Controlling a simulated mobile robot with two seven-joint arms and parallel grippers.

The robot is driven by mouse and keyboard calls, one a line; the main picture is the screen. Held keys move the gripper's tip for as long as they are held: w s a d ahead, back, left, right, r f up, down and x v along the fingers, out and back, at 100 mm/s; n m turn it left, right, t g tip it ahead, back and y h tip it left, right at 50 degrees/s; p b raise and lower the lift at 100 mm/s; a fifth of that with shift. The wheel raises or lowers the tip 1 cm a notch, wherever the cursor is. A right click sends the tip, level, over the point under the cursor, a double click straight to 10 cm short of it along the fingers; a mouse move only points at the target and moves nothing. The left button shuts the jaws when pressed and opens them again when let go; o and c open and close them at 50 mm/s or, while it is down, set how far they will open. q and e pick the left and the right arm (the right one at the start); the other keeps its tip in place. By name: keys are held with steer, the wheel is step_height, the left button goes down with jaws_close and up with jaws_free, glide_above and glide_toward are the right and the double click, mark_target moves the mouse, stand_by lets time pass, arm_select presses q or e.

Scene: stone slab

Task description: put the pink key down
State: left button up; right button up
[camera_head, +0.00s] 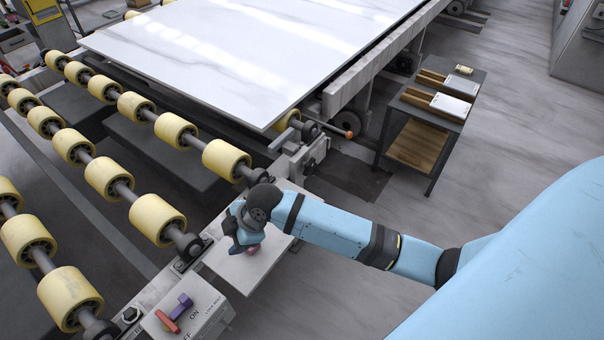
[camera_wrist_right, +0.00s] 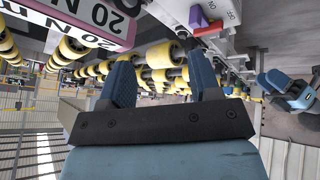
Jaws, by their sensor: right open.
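A small pink piece, which looks like the pink key (camera_head: 252,249), shows just below my right gripper (camera_head: 241,232), at the pale plate (camera_head: 240,270) beside the rollers. The gripper and wrist hide most of it. In the right wrist view my two blue fingers (camera_wrist_right: 162,85) stand apart with nothing between them. A pink-edged body with "20 N m" lettering (camera_wrist_right: 100,15) fills the upper left corner there, close to the camera and outside the fingers. I cannot tell whether it is part of the key.
A switch box (camera_head: 195,312) with red and purple levers stands at the front of the plate. Yellow rollers (camera_head: 157,218) run along the left. A white stone slab (camera_head: 250,50) lies behind. A dark side table (camera_head: 430,120) stands at the right, with bare floor around it.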

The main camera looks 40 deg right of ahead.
steer(key=s+d+f+m+t+h, duration=0.1)
steer(key=s+d+f+m+t, duration=0.2)
steer(key=s+m, duration=0.3)
steer(key=s+d+f+m+t, duration=0.4)
steer(key=s+d+m, duration=0.1)
steer(key=s, duration=0.7)
steer(key=shift+f+m+h, duration=0.25)
steer(key=shift+m+h, duration=0.15)
steer(key=shift+m, duration=0.5)
step_height(320, 180, up, 4)
steer(key=p, duration=0.4)
steer(key=shift+d+r, duration=0.1)
steer(key=shift+r, duration=0.05)
